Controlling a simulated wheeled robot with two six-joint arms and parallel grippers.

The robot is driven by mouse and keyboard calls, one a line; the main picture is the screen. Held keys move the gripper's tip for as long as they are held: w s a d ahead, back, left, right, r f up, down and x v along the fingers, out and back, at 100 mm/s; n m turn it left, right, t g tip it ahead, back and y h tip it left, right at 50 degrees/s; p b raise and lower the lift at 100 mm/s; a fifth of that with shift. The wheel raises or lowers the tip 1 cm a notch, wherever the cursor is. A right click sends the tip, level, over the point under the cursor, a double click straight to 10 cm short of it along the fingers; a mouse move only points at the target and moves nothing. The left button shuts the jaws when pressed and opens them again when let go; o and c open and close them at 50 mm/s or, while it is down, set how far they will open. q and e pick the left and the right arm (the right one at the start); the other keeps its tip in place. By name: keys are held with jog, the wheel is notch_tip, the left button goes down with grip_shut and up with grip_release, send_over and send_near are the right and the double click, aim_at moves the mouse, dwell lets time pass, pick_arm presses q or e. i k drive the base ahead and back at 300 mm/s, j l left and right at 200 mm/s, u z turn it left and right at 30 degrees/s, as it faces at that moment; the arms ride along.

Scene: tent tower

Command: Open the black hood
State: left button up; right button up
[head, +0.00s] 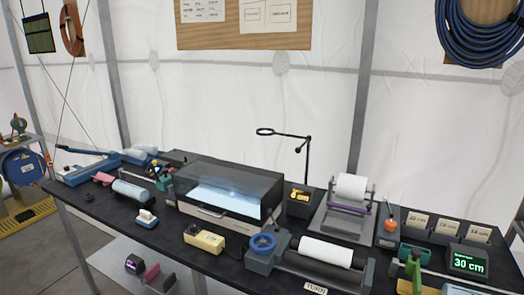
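The black hood (258,186) is a dark, see-through cover on a boxy machine near the middle of the bench. It appears closed, resting on the machine's light grey base (215,214). A bright, pale blue glow shows through the cover. Neither of my grippers is in view.
The dark bench (100,205) is crowded. A paper-roll stand (350,190) and a green "30 cm" display (468,264) are at right.

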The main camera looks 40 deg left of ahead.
aim_at(240, 189)
jog(key=u, duration=1.2)
jog(key=i+j, duration=0.15)
